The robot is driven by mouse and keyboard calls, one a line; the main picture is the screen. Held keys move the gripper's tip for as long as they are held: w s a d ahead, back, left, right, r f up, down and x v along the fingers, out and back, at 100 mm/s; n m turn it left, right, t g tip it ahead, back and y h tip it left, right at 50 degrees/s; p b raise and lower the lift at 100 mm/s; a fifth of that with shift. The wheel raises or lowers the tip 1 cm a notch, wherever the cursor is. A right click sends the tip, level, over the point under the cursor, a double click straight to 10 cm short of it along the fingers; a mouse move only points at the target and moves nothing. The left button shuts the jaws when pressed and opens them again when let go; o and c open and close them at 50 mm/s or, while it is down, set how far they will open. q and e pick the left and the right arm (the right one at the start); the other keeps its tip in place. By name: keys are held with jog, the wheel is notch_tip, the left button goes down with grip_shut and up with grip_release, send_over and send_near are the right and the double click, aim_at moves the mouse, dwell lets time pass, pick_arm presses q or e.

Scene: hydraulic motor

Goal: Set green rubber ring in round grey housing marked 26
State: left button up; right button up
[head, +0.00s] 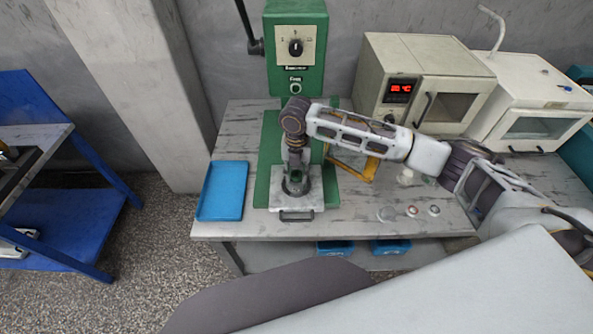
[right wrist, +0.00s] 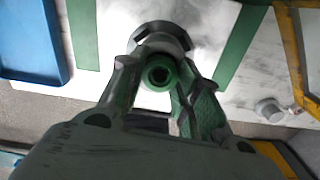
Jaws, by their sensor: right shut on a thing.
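My right gripper (head: 296,172) points down over the green press's base and is shut on the green rubber ring. In the right wrist view the ring (right wrist: 160,75) shows as a green round piece with a dark hole, between the two fingertips (right wrist: 158,82). The round grey housing (right wrist: 160,33) shows right behind the ring, partly covered by it and the fingers. In the head view the housing (head: 297,193) stands on a light plate under the gripper. I cannot tell whether the ring touches the housing. No number is readable. My left gripper is out of view.
A blue tray (head: 221,191) lies left of the press (head: 296,55). A yellow frame (head: 352,167) stands to its right. Several small round parts (head: 411,211) lie at the table's front right. An oven (head: 408,88) and a white cabinet (head: 530,100) stand behind.

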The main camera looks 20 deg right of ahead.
aim_at(296, 174)
jog(key=shift+f, duration=0.1)
jog(key=o, duration=0.9)
notch_tip(296, 174, up, 12)
jog(key=shift+b, duration=0.45)
dwell(0.6)
